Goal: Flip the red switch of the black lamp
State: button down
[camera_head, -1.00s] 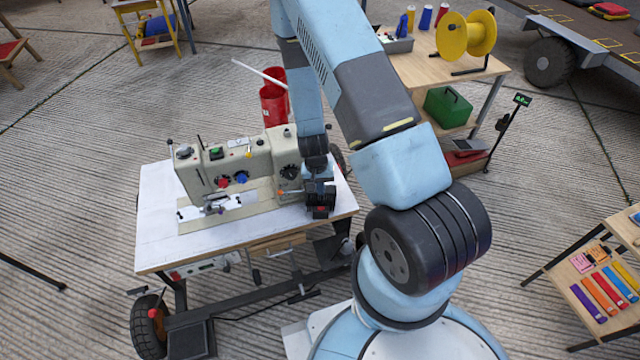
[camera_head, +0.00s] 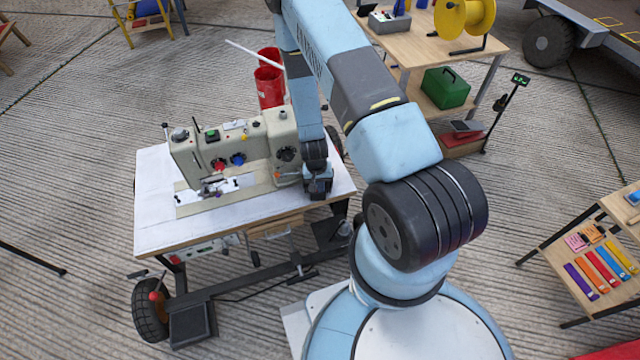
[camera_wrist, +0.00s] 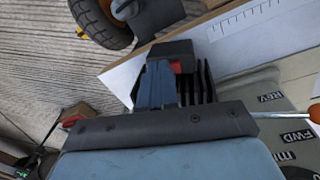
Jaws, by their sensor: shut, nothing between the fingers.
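The black lamp (camera_wrist: 173,50) shows in the wrist view as a black block with dark fins beside it. Its red switch (camera_wrist: 176,67) shows just above and right of my fingertips. My gripper (camera_wrist: 158,84) is shut and empty, its fingers close together right at the lamp. I cannot tell whether they touch the switch. In the head view my gripper (camera_head: 318,186) is low over the right end of the white table, beside the sewing machine (camera_head: 245,155). There the lamp cannot be made out clearly and the red switch is not visible.
The white table (camera_head: 155,225) carries the sewing machine, left of my gripper. A thin metal lever (camera_wrist: 268,115) lies close right of my gripper near REV and FWD labels. Red buckets (camera_head: 268,85) stand behind the table. A wheel (camera_wrist: 100,20) shows beyond the table edge.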

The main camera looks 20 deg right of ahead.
jog(key=shift+s+f, duration=0.1)
dwell(0.3)
jog(key=shift+d, duration=0.15)
jog(key=shift+w+a, duration=0.25)
jog(key=shift+a, duration=0.55)
jog(key=shift+r, duration=0.3)
notch_tip(320, 180, up, 14)
jog(key=a, duration=0.1)
jog(key=shift+a+f, duration=0.2)
jog(key=shift+f, duration=0.05)
dwell(0.3)
jog(key=shift+w, duration=0.15)
